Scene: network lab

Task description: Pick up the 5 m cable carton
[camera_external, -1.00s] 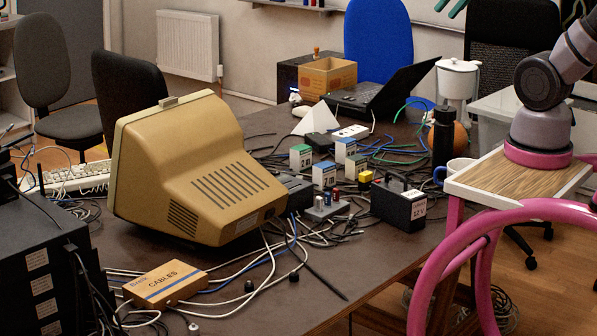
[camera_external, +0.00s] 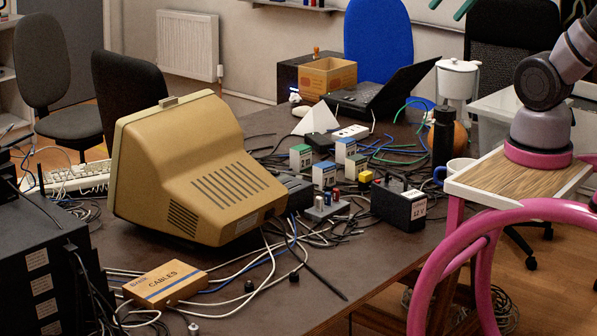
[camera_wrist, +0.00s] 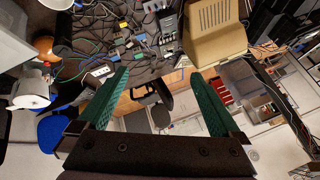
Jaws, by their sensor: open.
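Several small white cartons with coloured bands stand among the cables in the middle of the table in the external view. One is a green-banded carton (camera_external: 300,157); others are a rear blue-banded carton (camera_external: 345,150) and a front blue-banded carton (camera_external: 324,175). Their length labels are too small to read, so I cannot tell which is the 5 m one. My gripper (camera_wrist: 158,90) has two teal fingers spread wide with nothing between them. Its fingertips also show at the top edge of the external view (camera_external: 450,7), well away from the cartons.
A beige monitor (camera_external: 200,170) stands left of the cartons. A black 12 V box (camera_external: 398,205), a dark bottle (camera_external: 444,135) and an open laptop (camera_external: 385,95) are around them. A flat cables box (camera_external: 165,284) lies in front. Loose cables cover much of the table (camera_external: 330,270).

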